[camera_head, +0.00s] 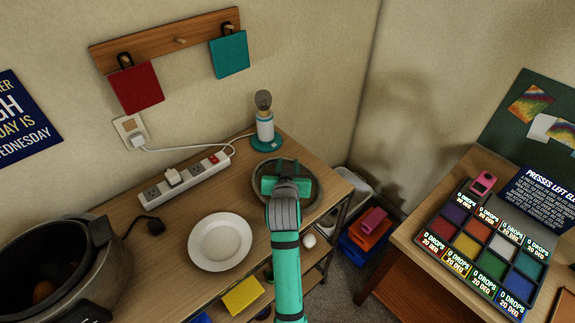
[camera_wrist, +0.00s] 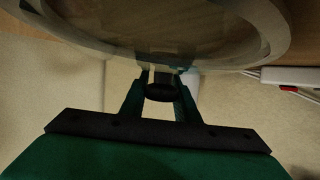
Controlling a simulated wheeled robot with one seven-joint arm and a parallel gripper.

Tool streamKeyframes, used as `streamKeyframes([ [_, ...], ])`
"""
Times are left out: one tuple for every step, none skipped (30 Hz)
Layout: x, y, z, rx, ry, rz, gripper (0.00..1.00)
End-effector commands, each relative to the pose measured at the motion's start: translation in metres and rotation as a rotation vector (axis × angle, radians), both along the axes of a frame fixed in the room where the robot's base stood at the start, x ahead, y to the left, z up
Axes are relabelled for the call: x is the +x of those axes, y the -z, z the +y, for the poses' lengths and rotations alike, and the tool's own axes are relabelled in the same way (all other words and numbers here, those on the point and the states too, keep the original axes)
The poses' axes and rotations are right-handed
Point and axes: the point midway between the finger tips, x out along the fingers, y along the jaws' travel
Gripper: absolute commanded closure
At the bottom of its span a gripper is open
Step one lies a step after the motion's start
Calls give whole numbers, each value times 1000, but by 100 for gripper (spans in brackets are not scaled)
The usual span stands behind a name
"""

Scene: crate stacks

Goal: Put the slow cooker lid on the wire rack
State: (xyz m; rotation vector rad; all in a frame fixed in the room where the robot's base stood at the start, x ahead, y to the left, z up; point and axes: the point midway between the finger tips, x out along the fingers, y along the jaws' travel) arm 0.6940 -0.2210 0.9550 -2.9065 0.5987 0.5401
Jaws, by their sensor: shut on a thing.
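The slow cooker lid (camera_head: 316,186) is a round, see-through disc with a grey rim, at the right end of the wooden table. It fills the top of the wrist view (camera_wrist: 90,48). My gripper (camera_wrist: 160,90) is shut on the lid's dark knob. In the head view my gripper (camera_head: 285,187) is over the lid and hides its middle. The slow cooker (camera_head: 108,262) stands open at the far left, with something brownish inside. I cannot make out the wire rack in either view. Whether the lid touches the tabletop is unclear.
A white plate (camera_head: 220,241) lies left of my arm. A power strip (camera_head: 183,181) and a teal-based holder (camera_head: 266,135) stand behind. Bins (camera_head: 366,233) sit on the floor to the right. A second table (camera_head: 432,247) bears a colored tray.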

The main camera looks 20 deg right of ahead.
Motion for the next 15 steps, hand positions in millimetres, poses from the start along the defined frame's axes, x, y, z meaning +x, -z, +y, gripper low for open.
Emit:
streamKeyframes([
  [0, 0, -1, 1, 1, 0, 100],
  [0, 0, -2, 1, 3, 0, 100],
  [-1, 0, -2, 1, 3, 1, 100],
  [-1, 0, -2, 1, 3, 1, 100],
  [-1, 2, -2, 2, 3, 3, 67],
  [-1, 1, -2, 2, 3, 3, 57],
  [-1, 1, -2, 2, 3, 3, 53],
  [-1, 1, -2, 2, 2, 2, 53],
  [-1, 1, -1, 1, 2, 3, 53],
  [0, 1, -1, 2, 1, 3, 53],
  [0, 1, 0, 2, 0, 2, 53],
  [0, 1, 0, 2, 0, 2, 53],
  [0, 1, 0, 2, 0, 2, 53],
  [0, 1, 0, 2, 0, 2, 53],
  [0, 1, 0, 2, 0, 2, 53],
])
